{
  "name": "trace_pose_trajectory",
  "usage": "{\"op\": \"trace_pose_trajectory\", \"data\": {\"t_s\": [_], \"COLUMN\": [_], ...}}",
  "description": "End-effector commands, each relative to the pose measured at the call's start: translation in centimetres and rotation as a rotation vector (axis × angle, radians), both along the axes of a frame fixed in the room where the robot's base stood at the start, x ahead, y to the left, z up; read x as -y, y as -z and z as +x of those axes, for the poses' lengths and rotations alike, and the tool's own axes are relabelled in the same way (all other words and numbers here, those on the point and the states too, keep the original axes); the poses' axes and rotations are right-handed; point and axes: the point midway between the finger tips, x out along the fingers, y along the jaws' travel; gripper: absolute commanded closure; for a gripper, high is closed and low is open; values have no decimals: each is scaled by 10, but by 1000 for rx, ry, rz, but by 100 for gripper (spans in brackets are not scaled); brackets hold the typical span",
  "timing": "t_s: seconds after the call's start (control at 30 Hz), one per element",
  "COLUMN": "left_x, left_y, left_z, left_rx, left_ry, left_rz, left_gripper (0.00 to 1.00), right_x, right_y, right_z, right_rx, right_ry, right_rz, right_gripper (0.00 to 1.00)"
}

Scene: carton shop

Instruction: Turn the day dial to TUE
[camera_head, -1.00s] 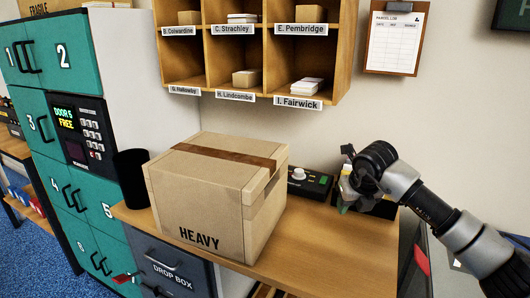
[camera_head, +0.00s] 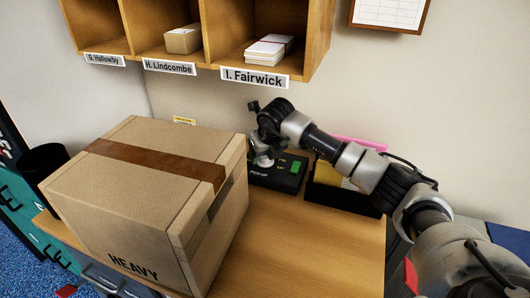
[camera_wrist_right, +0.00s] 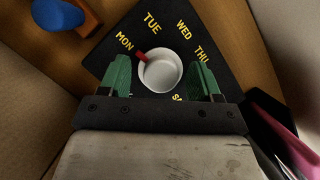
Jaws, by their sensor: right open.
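The day dial is a black panel (camera_wrist_right: 228,62) with yellow day labels. Its round white knob (camera_wrist_right: 158,72) has a red pointer (camera_wrist_right: 141,55) aimed at MON (camera_wrist_right: 124,42); TUE (camera_wrist_right: 152,23) is the label to the right of that. In the wrist view my right gripper (camera_wrist_right: 160,66) is open, its green fingers on either side of the knob with small gaps showing. In the head view the right gripper (camera_head: 262,156) is over the left part of the dark dial box (camera_head: 283,179), largely hiding the knob.
A large HEAVY carton (camera_head: 130,210) stands close left of the dial box. A black bin with papers (camera_head: 340,195) stands to its right. Pigeonholes (camera_head: 215,75) hang above. A blue-topped object (camera_wrist_right: 58,14) lies near the dial. The front right counter (camera_head: 300,250) is clear.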

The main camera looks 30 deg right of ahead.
Motion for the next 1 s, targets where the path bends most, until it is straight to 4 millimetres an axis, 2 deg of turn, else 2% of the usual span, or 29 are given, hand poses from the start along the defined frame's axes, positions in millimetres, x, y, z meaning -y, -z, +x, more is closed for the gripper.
{"op": "trace_pose_trajectory", "data": {"t_s": [0.1, 0.13, 0.43, 0.77, 1.0], "left_x": [-2, -2, -2, -2, 0], "left_y": [1, 1, 1, 3, 9], "left_z": [0, 0, -1, 0, 0], "left_rx": [1, 0, 0, 0, 1], "left_ry": [0, 0, -1, -1, -2], "left_rz": [3, 3, 3, 2, 0], "left_gripper": [57, 57, 57, 57, 57], "right_x": [0, 0, 0, 0, -1], "right_y": [1, 0, 0, 1, 0], "right_z": [0, 0, 0, 0, 1], "right_rx": [0, 0, 0, 3, 4], "right_ry": [0, 0, 1, 56, 212], "right_rz": [0, -1, -1, -1, -2], "right_gripper": [36, 40, 85, 85, 85]}}
